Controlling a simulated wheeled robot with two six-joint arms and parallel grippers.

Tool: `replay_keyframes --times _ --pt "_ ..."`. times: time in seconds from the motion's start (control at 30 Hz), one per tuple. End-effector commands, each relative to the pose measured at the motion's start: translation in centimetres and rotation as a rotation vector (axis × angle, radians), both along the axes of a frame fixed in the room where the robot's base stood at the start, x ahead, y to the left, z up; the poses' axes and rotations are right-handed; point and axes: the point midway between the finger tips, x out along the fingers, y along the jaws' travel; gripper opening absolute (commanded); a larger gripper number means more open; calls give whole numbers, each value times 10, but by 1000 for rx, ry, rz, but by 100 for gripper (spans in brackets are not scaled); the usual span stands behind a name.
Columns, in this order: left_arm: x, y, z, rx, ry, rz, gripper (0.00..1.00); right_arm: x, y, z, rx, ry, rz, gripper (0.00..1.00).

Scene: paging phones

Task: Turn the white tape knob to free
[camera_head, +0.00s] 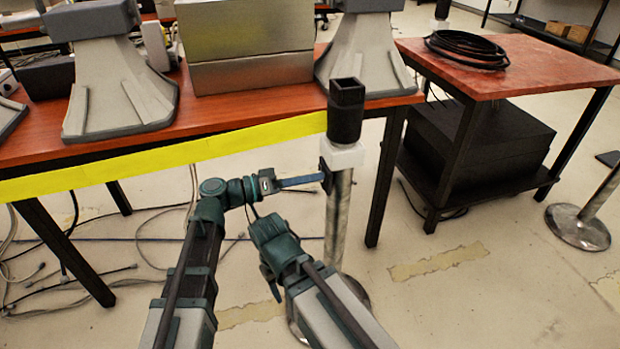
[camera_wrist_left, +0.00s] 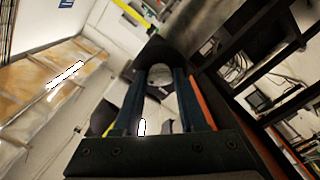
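A metal post with a black top (camera_head: 346,110) carries a white block (camera_head: 342,154), which seems to be the white tape knob. A yellow tape (camera_head: 200,150) runs left from the post. My left gripper (camera_head: 322,179) reaches in from the left, its tips at the post just below the white block. In the left wrist view its two fingers (camera_wrist_left: 160,82) stand apart, with dark and grey shapes around their tips. I cannot tell whether they touch the knob, or how the knob is turned. My right gripper (camera_head: 272,275) hangs lower left of the post, its fingers mostly hidden.
A long wooden table (camera_head: 240,107) with grey machines stands behind the tape. A red-topped table (camera_head: 530,66) with a coiled cable (camera_head: 466,48) stands at right. Cables lie on the floor at left. Another post base (camera_head: 577,228) stands at right.

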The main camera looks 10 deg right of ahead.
Motion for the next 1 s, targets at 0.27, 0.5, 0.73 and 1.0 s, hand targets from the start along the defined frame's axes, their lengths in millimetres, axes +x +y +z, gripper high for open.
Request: replay_keyframes --times 0.27,0.5,0.73,1.0 --pt "0 0 0 0 0 0 0 0 0 0 0 0 0 56" --pt "0 0 0 -1 17 0 0 0 0 0 0 0 0 56" --pt "0 0 0 -4 123 1 0 0 0 0 0 0 0 56" --pt "0 0 0 -12 362 1 0 0 0 0 0 0 0 56"
